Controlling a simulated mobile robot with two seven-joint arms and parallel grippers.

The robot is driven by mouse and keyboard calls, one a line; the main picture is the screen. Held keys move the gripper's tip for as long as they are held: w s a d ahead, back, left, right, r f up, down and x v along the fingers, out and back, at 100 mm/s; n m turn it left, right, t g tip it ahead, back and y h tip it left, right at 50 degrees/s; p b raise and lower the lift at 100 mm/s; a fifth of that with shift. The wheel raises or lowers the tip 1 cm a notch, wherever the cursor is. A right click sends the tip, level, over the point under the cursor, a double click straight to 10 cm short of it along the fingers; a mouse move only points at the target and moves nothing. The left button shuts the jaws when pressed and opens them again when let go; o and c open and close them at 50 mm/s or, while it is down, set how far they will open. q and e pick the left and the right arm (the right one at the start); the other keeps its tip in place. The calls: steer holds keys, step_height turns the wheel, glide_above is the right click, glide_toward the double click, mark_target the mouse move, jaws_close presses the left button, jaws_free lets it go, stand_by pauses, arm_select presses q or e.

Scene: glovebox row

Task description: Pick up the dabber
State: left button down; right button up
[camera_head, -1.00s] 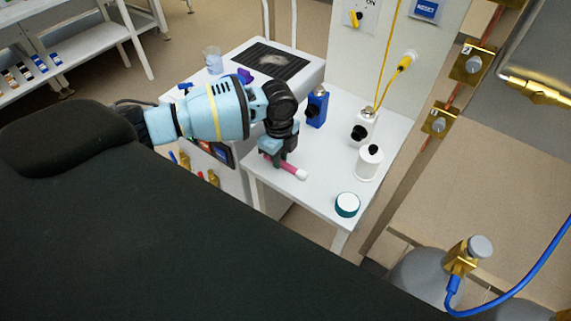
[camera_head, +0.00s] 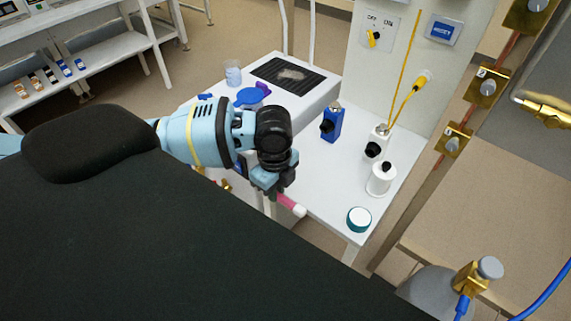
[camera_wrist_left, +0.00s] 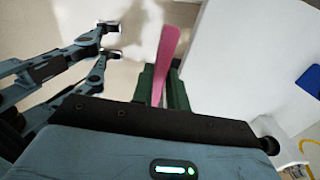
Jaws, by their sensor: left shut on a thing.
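The dabber (camera_head: 287,203) is a slim pink stick with a white end, at the near left edge of the white table in the head view. My left gripper (camera_head: 277,188) is shut on it. The white end sticks out to the lower right of the fingers; the other end is hidden by the gripper. In the left wrist view the pink dabber (camera_wrist_left: 166,50) stands up between the dark green fingers of my left gripper (camera_wrist_left: 162,88), with floor behind it and the white table to its right.
A unit with a dark ribbed top (camera_head: 288,75) is behind. A grey cylinder (camera_head: 433,293) stands lower right.

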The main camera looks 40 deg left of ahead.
arm_select(q)
steer(key=shift+s+d+r, duration=0.1)
steer(key=shift+s+d, duration=0.1)
steer(key=shift+s, duration=1.15)
steer(key=shift+s+d+r, duration=0.1)
steer(key=shift+s+d, duration=0.1)
steer(key=shift+s, duration=1.1)
